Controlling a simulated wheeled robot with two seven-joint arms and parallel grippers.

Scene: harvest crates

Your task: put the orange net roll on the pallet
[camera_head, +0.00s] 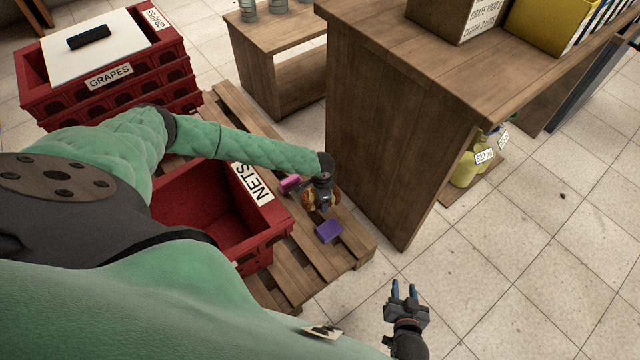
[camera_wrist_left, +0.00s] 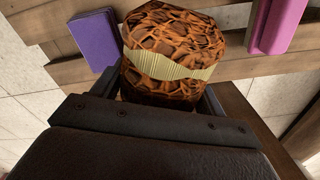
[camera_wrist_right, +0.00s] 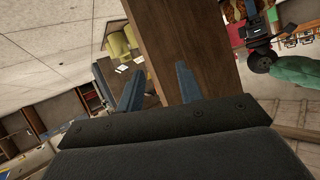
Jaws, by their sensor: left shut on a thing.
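The orange net roll (camera_wrist_left: 165,50), brown-orange mesh with a pale band, sits between the fingers of my left gripper (camera_wrist_left: 160,98) in the left wrist view. In the head view my left gripper (camera_head: 324,190) holds the net roll (camera_head: 311,199) over the right part of the wooden pallet (camera_head: 290,278). I cannot tell whether the roll touches the slats. My right gripper (camera_head: 404,291) is open and empty above the floor tiles, right of the pallet. Its fingers also show apart in the right wrist view (camera_wrist_right: 158,85).
A purple block (camera_head: 329,231) and a pink block (camera_head: 290,184) lie on the pallet near the roll. A red crate labelled NETS (camera_head: 262,243) stands left of them. A wooden counter (camera_head: 380,130) rises close behind. Red grape crates (camera_head: 110,100) stand far left.

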